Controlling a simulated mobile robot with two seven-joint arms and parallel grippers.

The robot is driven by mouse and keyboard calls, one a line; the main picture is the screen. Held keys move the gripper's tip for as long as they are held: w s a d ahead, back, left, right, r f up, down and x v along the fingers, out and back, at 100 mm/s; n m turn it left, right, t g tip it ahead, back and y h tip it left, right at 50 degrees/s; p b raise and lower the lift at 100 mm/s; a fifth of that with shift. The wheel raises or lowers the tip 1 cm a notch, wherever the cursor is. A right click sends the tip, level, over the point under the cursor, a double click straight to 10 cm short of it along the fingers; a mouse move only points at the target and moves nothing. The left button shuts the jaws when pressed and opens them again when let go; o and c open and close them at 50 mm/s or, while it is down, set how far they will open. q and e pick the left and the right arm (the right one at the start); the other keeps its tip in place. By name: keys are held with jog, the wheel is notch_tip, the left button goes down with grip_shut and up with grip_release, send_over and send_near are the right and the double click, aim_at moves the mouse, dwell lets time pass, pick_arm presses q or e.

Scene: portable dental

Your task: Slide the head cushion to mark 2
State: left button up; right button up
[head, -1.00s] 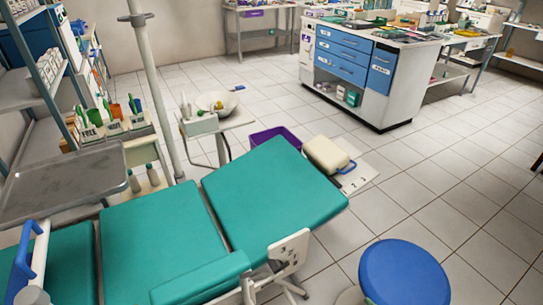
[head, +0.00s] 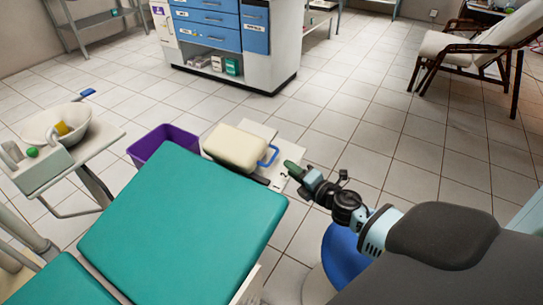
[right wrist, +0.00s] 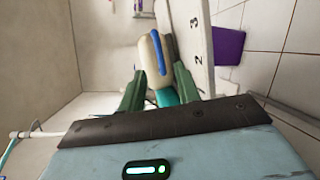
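The cream head cushion (head: 236,148) lies on a white board (head: 254,128) beyond the head end of the teal dental chair (head: 190,212). A blue handle (head: 268,156) sticks out from the cushion's right side. The board carries printed numbers; mark 2 (head: 284,176) shows near its front edge. In the right wrist view, marks 2 (right wrist: 197,58) and 3 (right wrist: 193,21) are readable. My right gripper (head: 292,167) is just right of the handle, seemingly apart from it. Its green fingers are open in the right wrist view (right wrist: 158,72), with the cushion and handle beyond them. My left gripper is out of view.
A purple bin (head: 164,143) stands left of the cushion. A side table with a white bowl (head: 58,123) is at the left. A blue stool (head: 342,255) is below my right arm. Open tiled floor lies beyond, towards the drawer cabinet (head: 240,70).

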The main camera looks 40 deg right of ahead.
jog(key=shift+r, duration=0.1)
jog(key=shift+w+a+f+b, duration=0.1)
jog(key=shift+w+f+b, duration=0.1)
jog(key=shift+w, duration=1.05)
jog(key=shift+w+a+f+b, duration=0.1)
jog(key=shift+w+f+b, duration=0.1)
jog(key=shift+w, duration=1.05)
jog(key=shift+w+a+f+b, duration=0.1)
jog(key=shift+w+f+b, duration=0.1)
jog(key=shift+w, duration=1.05)
grip_shut()
jog(key=shift+d, duration=0.1)
